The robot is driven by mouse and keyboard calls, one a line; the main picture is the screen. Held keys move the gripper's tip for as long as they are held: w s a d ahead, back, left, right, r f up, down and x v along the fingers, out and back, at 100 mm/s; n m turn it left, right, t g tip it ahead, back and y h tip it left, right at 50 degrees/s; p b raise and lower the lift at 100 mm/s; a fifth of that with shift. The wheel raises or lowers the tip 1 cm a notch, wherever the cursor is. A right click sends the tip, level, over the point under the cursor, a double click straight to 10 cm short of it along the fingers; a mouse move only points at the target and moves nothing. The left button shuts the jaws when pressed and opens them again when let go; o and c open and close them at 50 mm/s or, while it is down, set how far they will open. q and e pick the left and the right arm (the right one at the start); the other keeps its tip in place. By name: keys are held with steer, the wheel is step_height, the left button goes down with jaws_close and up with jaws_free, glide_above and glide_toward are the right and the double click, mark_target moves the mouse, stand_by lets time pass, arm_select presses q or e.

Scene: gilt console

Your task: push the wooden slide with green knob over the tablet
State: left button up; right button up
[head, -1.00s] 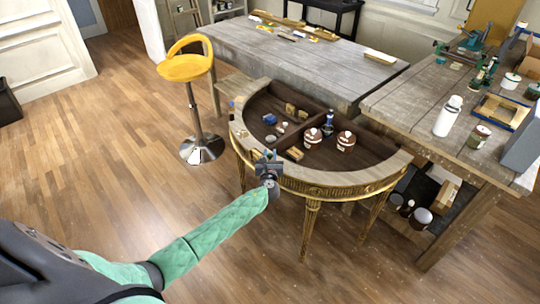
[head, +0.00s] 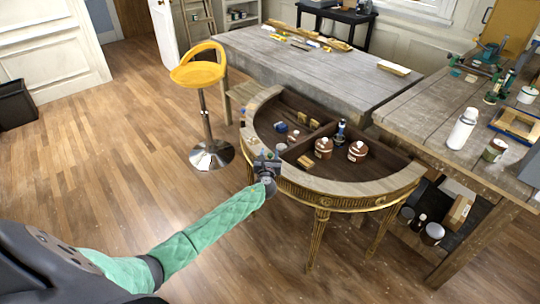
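The gilt half-round console (head: 370,188) has a dark recessed top split by a divider, with small items inside. I cannot clearly make out the wooden slide with its green knob or the tablet; items this small are unclear, and my gripper hides part of the left front. My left gripper (head: 267,158) is at the console's left front rim, and its fingers are too small to tell open from shut. I cannot tell whether it touches anything. My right gripper is out of view.
Two brown jars with white labels (head: 357,152) and a dark blue bottle (head: 341,131) stand in the recess. A yellow stool (head: 198,74) stands left of the console. A grey table (head: 300,65) is behind, and a workbench with a white bottle (head: 462,130) is at right.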

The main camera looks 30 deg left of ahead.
mark_target(269, 156)
arm_select(q)
steer(key=shift+s+d, duration=0.1)
steer(key=shift+s+d+f, duration=0.1)
steer(key=shift+s, duration=0.1)
steer(key=b+v, duration=0.2)
steer(key=v, duration=0.4)
steer(key=shift+s, duration=0.25)
steer(key=shift+s+d, duration=0.2)
steer(key=shift+s, duration=0.1)
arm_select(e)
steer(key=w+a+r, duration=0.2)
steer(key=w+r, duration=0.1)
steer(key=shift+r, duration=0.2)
